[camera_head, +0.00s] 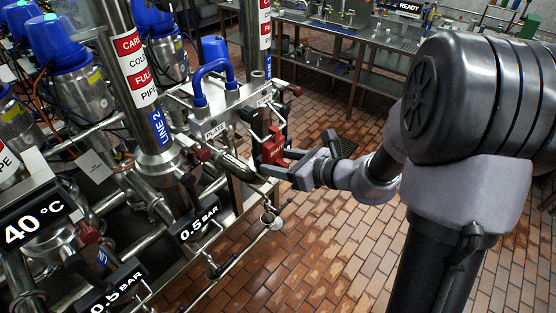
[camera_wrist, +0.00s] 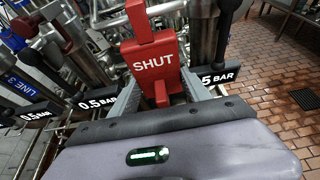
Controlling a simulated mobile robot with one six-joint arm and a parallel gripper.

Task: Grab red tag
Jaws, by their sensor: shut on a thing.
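The red tag (camera_wrist: 154,62) has the white word "SHUT" on its face and stands upright between my fingers in the wrist view. A narrower red part rises from its top. In the head view the red tag (camera_head: 271,147) shows beside the black and steel valve parts at the right end of the pipe rack. My gripper (camera_head: 282,163) reaches in from the right and is shut on the tag's lower part. In the wrist view my gripper (camera_wrist: 163,93) has one finger on each side of the tag. I cannot tell whether the tag still touches the valve parts behind it.
Pipes, blue-capped valves (camera_head: 57,42) and a blue handle (camera_head: 212,72) crowd the left. Black "0.5 BAR" labels (camera_head: 199,224) sit near the tag. A steel bench (camera_head: 350,45) stands at the back. The brick floor (camera_head: 330,250) in front is clear.

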